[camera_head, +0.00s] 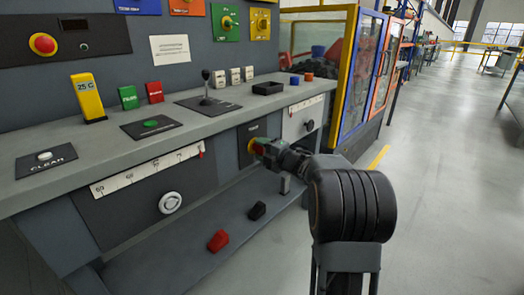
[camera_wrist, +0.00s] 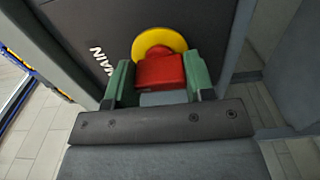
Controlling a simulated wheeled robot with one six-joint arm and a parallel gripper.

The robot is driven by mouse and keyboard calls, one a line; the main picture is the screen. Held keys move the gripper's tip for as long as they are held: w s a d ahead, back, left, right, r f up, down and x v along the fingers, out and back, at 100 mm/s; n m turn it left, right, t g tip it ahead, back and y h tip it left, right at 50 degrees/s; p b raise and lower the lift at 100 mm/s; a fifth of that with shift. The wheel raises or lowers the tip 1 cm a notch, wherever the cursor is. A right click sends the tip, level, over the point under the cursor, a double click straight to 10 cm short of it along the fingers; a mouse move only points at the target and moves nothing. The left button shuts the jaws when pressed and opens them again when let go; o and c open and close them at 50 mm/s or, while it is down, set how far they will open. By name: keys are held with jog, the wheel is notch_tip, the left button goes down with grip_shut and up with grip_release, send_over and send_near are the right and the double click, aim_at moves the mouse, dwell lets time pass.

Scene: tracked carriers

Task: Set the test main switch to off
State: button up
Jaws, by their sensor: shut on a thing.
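The test main switch has a red knob (camera_wrist: 160,72) on a yellow disc (camera_wrist: 158,40). My gripper (camera_head: 260,147) is at the panel on the bench front in the head view. Its green fingers stand on both sides of the red knob, shut on it. The fingers and the gripper body hide part of the knob. I cannot tell which marked position the knob points to.
A slide scale (camera_head: 148,171) and a round white dial (camera_head: 170,203) are on the bench front to the left. A white panel with a black knob (camera_head: 309,125) is to the right. A red block (camera_head: 218,240) and a black block (camera_head: 257,211) lie on the lower shelf. Open floor (camera_head: 440,180) is at the right.

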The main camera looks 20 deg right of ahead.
jog(key=o, duration=0.9)
jog(key=p+v, duration=0.4)
jog(key=v, duration=0.9)
jog(key=shift+s+d, duration=0.1)
jog(key=shift+s, duration=0.3)
jog(key=shift+r, duration=0.15)
jog(key=a+r+m+g+h+p, duration=0.25)
jog(key=r+m+h+p, duration=0.9)
jog(key=r+p, duration=0.85)
jog(key=s+a+r+m+g+y+p, duration=0.1)
jog(key=s+a+r+m+g+p, duration=0.2)
jog(key=s+a+p, duration=0.2)
jog(key=s+a+r+m+g+y+p, duration=0.1)
jog(key=s+a+r+m+g+p, duration=0.3)
jog(key=s+p, duration=0.3)
jog(key=s+a+r+m+g+y+p, duration=0.2)
jog(key=s+a+r+m+g+p, duration=0.1)
jog(key=s+a+r+m+p, duration=0.1)
jog(key=shift+s+a+r+m+p, duration=0.1)
jog(key=shift+s+a+m+p, duration=0.05)
jog(key=shift+s+a+p, duration=0.4)
jog(key=shift+s+a+m+p, duration=0.1)
jog(key=shift+s+a+p, duration=0.25)
jog(key=shift+a+p, duration=0.4)
